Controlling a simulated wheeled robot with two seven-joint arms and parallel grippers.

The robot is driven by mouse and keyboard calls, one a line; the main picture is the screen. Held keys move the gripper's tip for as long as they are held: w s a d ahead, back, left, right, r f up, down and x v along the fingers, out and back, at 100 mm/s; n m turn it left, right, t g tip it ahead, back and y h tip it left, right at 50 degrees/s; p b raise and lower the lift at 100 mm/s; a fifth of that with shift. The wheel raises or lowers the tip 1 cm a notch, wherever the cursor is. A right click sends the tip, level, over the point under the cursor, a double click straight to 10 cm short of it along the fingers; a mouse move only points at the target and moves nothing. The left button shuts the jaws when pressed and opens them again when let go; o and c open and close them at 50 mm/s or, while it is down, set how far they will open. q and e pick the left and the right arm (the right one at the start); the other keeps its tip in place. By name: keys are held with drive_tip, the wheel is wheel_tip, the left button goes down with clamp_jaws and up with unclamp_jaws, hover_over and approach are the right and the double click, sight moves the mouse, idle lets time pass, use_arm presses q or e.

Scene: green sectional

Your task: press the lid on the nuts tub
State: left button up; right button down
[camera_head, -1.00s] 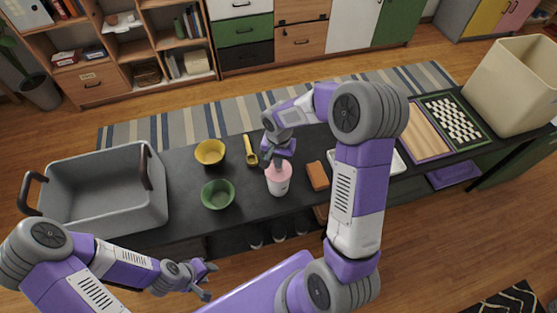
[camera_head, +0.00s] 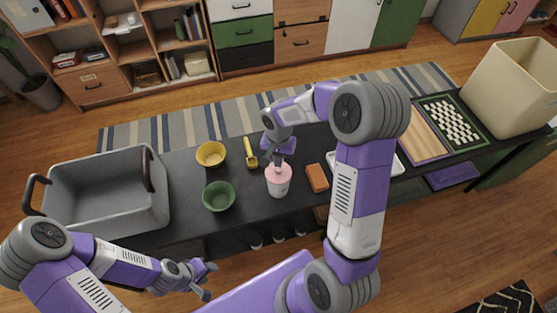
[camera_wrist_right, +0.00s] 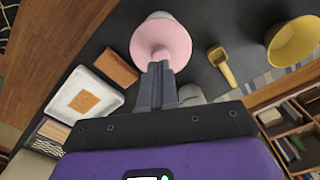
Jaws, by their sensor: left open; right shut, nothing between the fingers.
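The nuts tub (camera_head: 279,187) is a white tub standing upright on the dark counter, below the right gripper. A pink lid (camera_head: 278,171) covers its top; it also shows as a pink disc in the right wrist view (camera_wrist_right: 160,38). My right gripper (camera_head: 280,161) is shut and empty, its fingertips at the lid's top; in the right wrist view the fingertips (camera_wrist_right: 158,66) overlap the lid's near edge. I cannot tell whether they touch it or whether the lid is fully seated. My left gripper (camera_head: 208,280) is open and empty, in front of the counter.
A green bowl (camera_head: 218,197), a yellow bowl (camera_head: 211,154) and a yellow scoop (camera_head: 250,152) lie left of the tub. An orange-brown block (camera_head: 317,178) and a white tray (camera_wrist_right: 62,105) are on its other side. A grey bin (camera_head: 105,222) stands far left.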

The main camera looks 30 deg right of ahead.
drive_tip(key=shift+w+r+p, duration=0.1)
drive_tip(key=shift+r+p, duration=1.3)
drive_tip(key=shift+r, duration=0.85)
drive_tip(key=shift+f, duration=0.1)
drive_tip(key=s+a+f+n+y+b, duration=0.2)
drive_tip(key=s+a+f, duration=0.6)
drive_tip(key=f, duration=0.4)
drive_tip(key=s+a+f+n+y+b, duration=0.2)
drive_tip(key=s+a+f+n, duration=0.2)
drive_tip(key=s+a+f, duration=0.3)
drive_tip(key=x, duration=0.5)
drive_tip(key=shift+s+d+f, duration=0.2)
drive_tip(key=shift+s+d, duration=0.2)
